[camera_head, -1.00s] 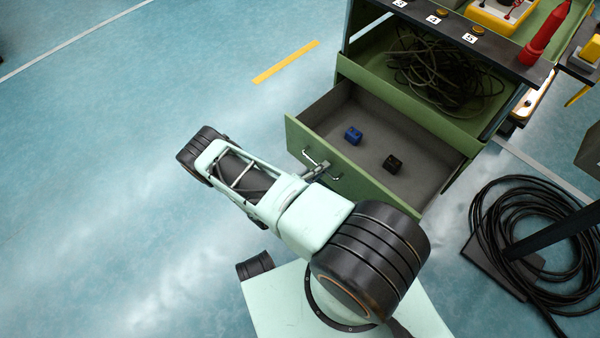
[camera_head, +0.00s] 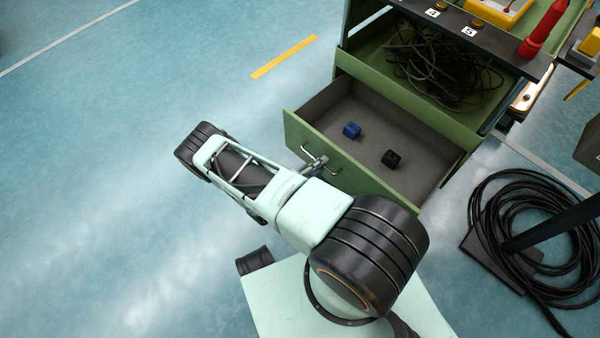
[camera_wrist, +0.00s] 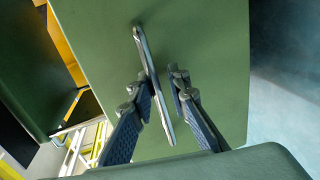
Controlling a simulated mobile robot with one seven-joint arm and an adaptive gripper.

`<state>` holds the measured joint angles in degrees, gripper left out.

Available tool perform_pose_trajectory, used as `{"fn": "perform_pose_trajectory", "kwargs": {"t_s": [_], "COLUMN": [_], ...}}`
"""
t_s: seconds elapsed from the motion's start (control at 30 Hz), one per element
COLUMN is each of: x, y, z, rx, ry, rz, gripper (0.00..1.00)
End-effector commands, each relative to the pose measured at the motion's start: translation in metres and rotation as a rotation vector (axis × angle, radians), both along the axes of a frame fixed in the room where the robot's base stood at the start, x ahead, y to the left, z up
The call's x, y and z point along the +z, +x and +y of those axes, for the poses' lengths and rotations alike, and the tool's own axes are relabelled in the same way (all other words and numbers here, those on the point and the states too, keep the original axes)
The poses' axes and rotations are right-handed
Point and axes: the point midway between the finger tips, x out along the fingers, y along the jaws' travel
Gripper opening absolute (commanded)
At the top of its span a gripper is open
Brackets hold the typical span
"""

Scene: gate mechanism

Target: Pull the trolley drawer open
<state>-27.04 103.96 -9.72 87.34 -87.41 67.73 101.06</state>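The green trolley drawer (camera_head: 350,165) stands pulled well out from the trolley. It holds a blue block (camera_head: 351,130) and a black block (camera_head: 391,158). Its front has a metal bar handle (camera_head: 334,172). My gripper (camera_head: 318,164) is at this handle in the head view, small and partly hidden by my arm. In the wrist view the handle (camera_wrist: 152,75) runs between the two fingers of my gripper (camera_wrist: 160,86). The left finger is close against the bar; contact is unclear. A gap shows between the bar and the right finger.
Above the drawer, a green shelf (camera_head: 369,54) holds tangled black cable (camera_head: 440,65). A red tool (camera_head: 543,30) stands on the trolley top. A coiled black cable (camera_head: 490,205) lies on the floor at right. The blue floor left of the drawer is clear.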

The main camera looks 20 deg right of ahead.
Motion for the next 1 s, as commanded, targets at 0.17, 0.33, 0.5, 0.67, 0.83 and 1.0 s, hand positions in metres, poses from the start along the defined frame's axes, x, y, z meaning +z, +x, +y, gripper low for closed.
{"fn": "perform_pose_trajectory", "kwargs": {"t_s": [0.17, 0.33, 0.5, 0.67, 0.83, 1.0], "x": [0.015, 0.045, 0.076, 0.094, 0.100, 0.098], "y": [0.001, 0.002, 0.002, 0.002, 0.001, 0.001], "z": [0.000, -0.001, -0.003, -0.002, -0.002, -0.001], "rx": [0.001, 0.001, -0.002, -0.001, -0.002, -0.001], "ry": [-0.001, -0.004, -0.005, -0.003, 0.001, 0.006], "rz": [0.000, -0.002, -0.003, -0.001, 0.002, 0.005], "gripper": [0.15, 0.16, 0.54, 0.74, 0.32, 0.15]}}
